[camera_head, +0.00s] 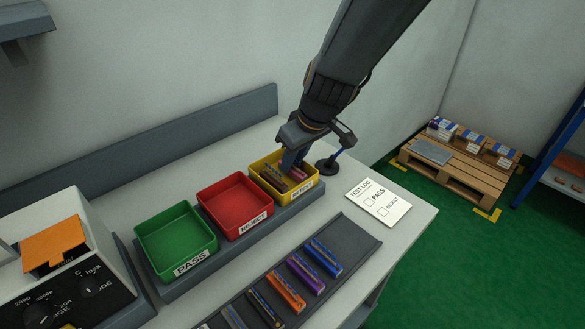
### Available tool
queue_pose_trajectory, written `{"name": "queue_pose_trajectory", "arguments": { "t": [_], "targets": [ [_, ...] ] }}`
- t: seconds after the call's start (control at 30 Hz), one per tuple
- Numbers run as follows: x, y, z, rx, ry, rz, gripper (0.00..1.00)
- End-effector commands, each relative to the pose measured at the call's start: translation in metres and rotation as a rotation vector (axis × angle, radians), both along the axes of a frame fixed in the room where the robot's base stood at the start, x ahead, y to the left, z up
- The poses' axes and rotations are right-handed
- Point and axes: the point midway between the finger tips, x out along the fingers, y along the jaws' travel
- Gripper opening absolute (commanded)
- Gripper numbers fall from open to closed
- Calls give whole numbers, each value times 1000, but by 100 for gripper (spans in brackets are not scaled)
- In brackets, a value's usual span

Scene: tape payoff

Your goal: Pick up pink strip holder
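A pink strip holder (297,173) lies in the yellow tray (313,191), beside a brownish strip holder (271,177). My gripper (293,160) is lowered over the back of this tray, with a blue-grey finger reaching down into it next to the pink strip holder. The gripper body hides part of the tray and the far end of the strip. I cannot tell whether the fingers touch the pink strip or how far apart they are.
A green PASS tray (203,255) and a red REJECT tray (262,231) stand left of the yellow one. A dark rack (355,240) holds several coloured strip holders in front. A round dark base (326,167) and a TEST LOG card (379,201) are to the right.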

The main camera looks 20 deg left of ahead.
Motion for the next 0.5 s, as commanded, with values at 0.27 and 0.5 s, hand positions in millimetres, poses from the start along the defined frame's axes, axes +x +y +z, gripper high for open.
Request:
{"name": "queue_pose_trajectory", "arguments": {
  "t": [0.27, 0.5],
  "targets": [
    [1, 2, -6, 0, 0, 0, 22],
    [1, 2, -6, -1, 1, -1, 0]
  ]
}}
